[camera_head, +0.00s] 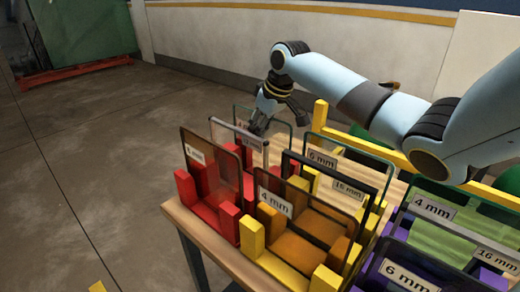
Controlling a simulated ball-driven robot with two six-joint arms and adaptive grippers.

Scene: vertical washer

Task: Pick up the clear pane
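Clear-looking panes stand upright in the racks. One with a pale grey edge (226,124) is in the middle of the red rack (230,214). A green-edged pane (291,124) stands behind it with a label partly covered by my gripper. Another green-edged pane (352,139), labelled 6 mm, is at the back of the yellow rack. I cannot tell which is the task's clear pane. My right gripper (260,122) points down at the upper part of the red rack's rear panes; contact and finger opening are unclear. My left gripper is not in view.
A brown pane (209,148) stands at the front of the red rack. A dark-edged 15 mm pane (366,205) and a brown 4 mm pane (319,222) stand in the yellow rack (252,237). More panes crowd the lower right.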

